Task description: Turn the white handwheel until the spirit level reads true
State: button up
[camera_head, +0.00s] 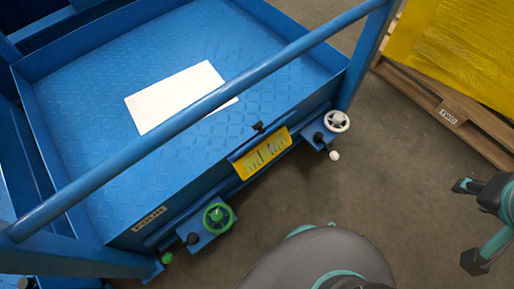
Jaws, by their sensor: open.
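The white handwheel (337,121) sits on a small blue bracket at the right end of the blue cart's near side. A white knob (334,155) shows just below it. The yellow spirit level (261,153) is fixed to the cart's near edge, left of the white handwheel. Its reading is too small to tell. My gripper (465,224) is at the right edge of the view, open and empty, well to the right of and below the white handwheel, not touching it. Part of it is cut off by the frame.
A green handwheel (217,217) with a green knob (167,258) sits at the cart's lower left. A blue rail (200,107) crosses above the platform (85,110), which bears a white sheet (178,94). A wooden pallet (452,117) with a yellow load (460,50) stands at upper right. Floor between is clear.

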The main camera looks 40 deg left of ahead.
aim_at(339, 117)
jog(key=u, duration=1.4)
jog(key=k, duration=1.15)
jog(key=z, duration=1.15)
jog(key=i, duration=0.8)
jog(key=u, duration=0.55)
jog(key=i, duration=0.8)
jog(key=u, duration=0.7)
